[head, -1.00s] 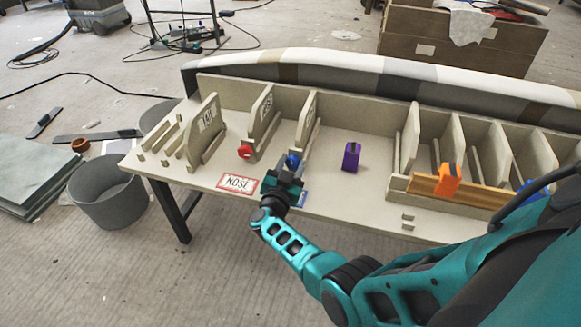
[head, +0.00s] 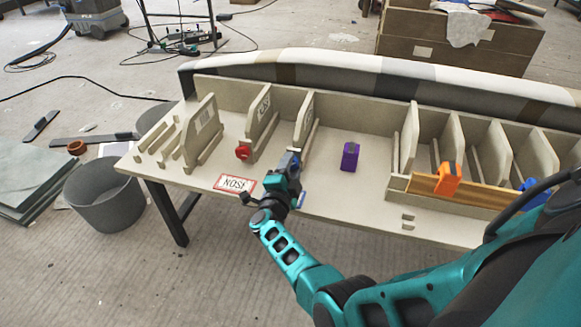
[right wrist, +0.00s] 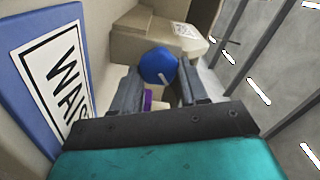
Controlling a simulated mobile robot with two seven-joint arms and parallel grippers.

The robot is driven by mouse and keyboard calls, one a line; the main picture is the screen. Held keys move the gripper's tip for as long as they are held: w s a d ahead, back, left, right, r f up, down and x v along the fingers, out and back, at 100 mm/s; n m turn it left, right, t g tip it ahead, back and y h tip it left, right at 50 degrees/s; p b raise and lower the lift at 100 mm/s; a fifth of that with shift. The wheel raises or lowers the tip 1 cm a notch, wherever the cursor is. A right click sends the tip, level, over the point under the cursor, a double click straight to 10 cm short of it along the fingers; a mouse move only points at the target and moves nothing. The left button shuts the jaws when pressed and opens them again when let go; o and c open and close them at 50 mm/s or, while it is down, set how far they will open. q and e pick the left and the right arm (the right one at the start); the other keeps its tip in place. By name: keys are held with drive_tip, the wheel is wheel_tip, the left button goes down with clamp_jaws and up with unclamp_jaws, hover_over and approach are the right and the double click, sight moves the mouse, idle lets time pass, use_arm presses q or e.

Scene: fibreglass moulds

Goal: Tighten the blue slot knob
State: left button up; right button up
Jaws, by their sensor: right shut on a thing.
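The blue slot knob (right wrist: 158,65) shows in the right wrist view as a round blue head between the fingertips of my right gripper (right wrist: 160,82). The gripper is shut on it. In the head view my right gripper (head: 287,172) is at the front of the third upright board (head: 304,122), and it hides most of the knob (head: 295,158). How tight the knob is cannot be seen. My left gripper is not in view.
On the table (head: 330,195) stand a red knob (head: 242,153), a purple clamp (head: 350,157) and an orange clamp (head: 447,180) on a wooden strip. A red-framed NOSE label (head: 234,184) lies near the front edge. A blue-framed label (right wrist: 50,75) is close beside the gripper.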

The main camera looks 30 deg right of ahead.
drive_tip(key=m, duration=0.5)
drive_tip(key=shift+f+m, duration=0.2)
drive_tip(key=shift+m, duration=0.2)
idle(0.4)
drive_tip(key=o, duration=1.1)
drive_tip(key=shift+c, duration=0.2)
